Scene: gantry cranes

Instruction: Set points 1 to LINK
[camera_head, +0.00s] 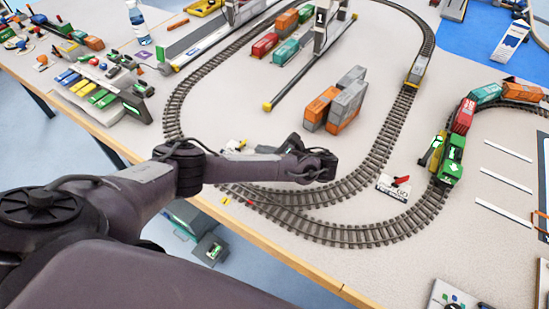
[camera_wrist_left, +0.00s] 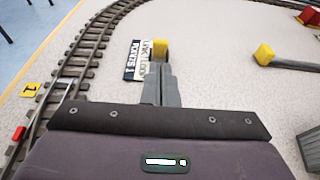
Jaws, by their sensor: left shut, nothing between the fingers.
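The points 1 lever has a yellow knob (camera_wrist_left: 160,48) in the left wrist view, beside its label (camera_wrist_left: 133,60) reading POINTS 1 with LINK and LOOP. In the head view the label (camera_head: 235,146) shows small, just left of my gripper. My left gripper (camera_head: 258,149) is shut and empty; its fingers (camera_wrist_left: 160,85) also show in the wrist view, with the tips right at the knob. I cannot tell whether they touch it. The lever's stem is hidden behind the fingers, and its setting is unclear. My right gripper is not in view.
Curved track (camera_head: 320,232) runs close beside the lever, with a yellow tag marked 1 (camera_wrist_left: 30,89). Another lever with a red handle (camera_head: 400,181) stands inside the loop. Stacked containers (camera_head: 335,103) stand behind my arm. A green locomotive (camera_head: 452,160) is at right.

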